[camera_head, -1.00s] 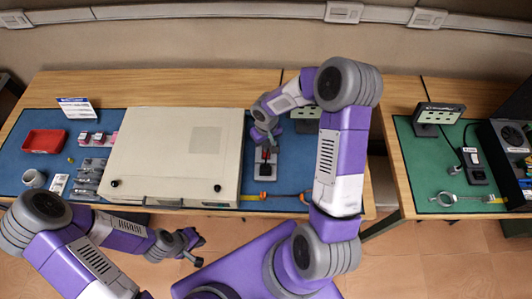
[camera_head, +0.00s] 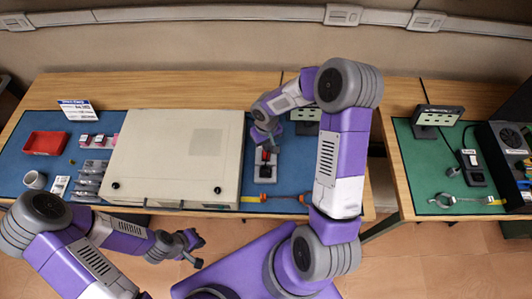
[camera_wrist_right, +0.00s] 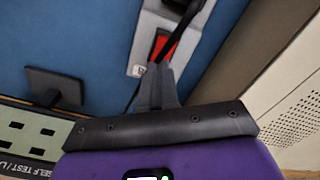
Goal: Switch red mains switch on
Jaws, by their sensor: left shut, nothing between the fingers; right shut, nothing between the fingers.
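The red mains switch (camera_head: 266,155) sits on a light grey plate (camera_head: 265,171) on the blue mat, just right of the large beige box. In the right wrist view the red switch (camera_wrist_right: 166,47) shows just beyond the fingertips, set in a dark recess on the plate. My right gripper (camera_wrist_right: 159,68) is shut and empty, pointing down at the switch. Its tips overlap the near end of the red rocker in that view; I cannot tell whether they touch it. My left gripper (camera_head: 200,251) is shut and empty, in front of the table's front edge.
The beige box (camera_head: 165,150) stands close left of the switch. A dark sign stand (camera_head: 306,116) is behind it to the right. A second table with a green mat (camera_head: 425,160) is at right.

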